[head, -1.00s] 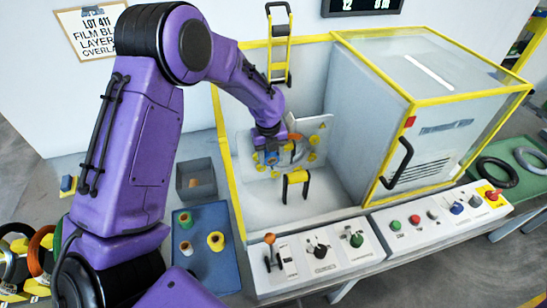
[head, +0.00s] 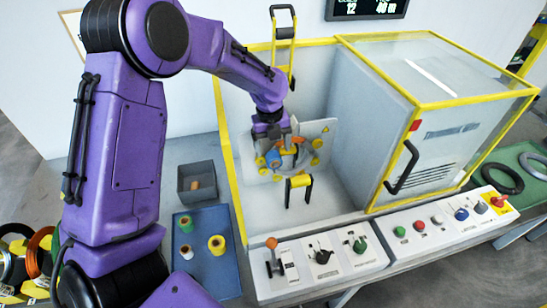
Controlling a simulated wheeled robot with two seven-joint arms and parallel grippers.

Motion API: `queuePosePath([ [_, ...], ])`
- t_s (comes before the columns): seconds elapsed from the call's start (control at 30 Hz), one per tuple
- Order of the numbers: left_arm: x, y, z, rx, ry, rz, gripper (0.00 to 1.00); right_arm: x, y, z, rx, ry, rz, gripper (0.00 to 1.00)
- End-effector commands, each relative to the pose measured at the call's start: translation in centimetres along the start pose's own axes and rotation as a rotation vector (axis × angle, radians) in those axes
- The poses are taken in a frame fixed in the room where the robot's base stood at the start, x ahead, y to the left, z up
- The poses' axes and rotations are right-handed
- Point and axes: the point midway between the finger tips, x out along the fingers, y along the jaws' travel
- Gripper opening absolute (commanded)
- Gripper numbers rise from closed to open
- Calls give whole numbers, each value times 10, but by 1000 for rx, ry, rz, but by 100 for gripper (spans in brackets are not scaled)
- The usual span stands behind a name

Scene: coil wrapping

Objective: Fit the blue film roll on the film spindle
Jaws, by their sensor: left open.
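The blue film roll (head: 273,158) is at the left part of the upright grey ring plate (head: 318,130) inside the yellow-framed machine bay. It looks seated against that plate; the film spindle itself is hidden behind the roll and my gripper. My left gripper (head: 286,149) hangs from above in front of the plate, just right of the blue roll. It is open and appears apart from the roll, though the view is small and crowded there. My right gripper is out of view.
A black stand with a yellow roller (head: 299,181) stands in front of the plate. A blue mat (head: 222,272) holds several rolls, beside a grey bin (head: 184,190). A control panel (head: 300,274) runs along the front. A closed cabinet (head: 372,130) bounds the bay's right side.

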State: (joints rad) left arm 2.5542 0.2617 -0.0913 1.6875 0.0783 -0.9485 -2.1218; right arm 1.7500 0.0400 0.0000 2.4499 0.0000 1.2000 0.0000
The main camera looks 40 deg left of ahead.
Motion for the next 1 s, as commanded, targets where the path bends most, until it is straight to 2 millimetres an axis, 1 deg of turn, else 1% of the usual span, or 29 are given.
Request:
queuePosePath([
  [0.03,-10,0,1,1,-2,-4,81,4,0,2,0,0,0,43],
  [0.1,-24,0,1,0,-3,-4,81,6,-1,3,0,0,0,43],
  [0.2,-40,0,1,-1,-2,-3,81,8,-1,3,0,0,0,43],
  [0.33,-52,1,1,-1,0,-1,81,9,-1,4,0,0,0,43],
  [0.43,-54,1,0,0,1,1,81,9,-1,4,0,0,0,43],
  [0.9,-54,0,0,0,1,0,81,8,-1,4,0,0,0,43],
  [0.97,-52,-5,-5,-6,8,-11,81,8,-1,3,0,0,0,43],
  [1.0,-49,-14,-13,-17,19,-28,81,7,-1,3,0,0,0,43],
])
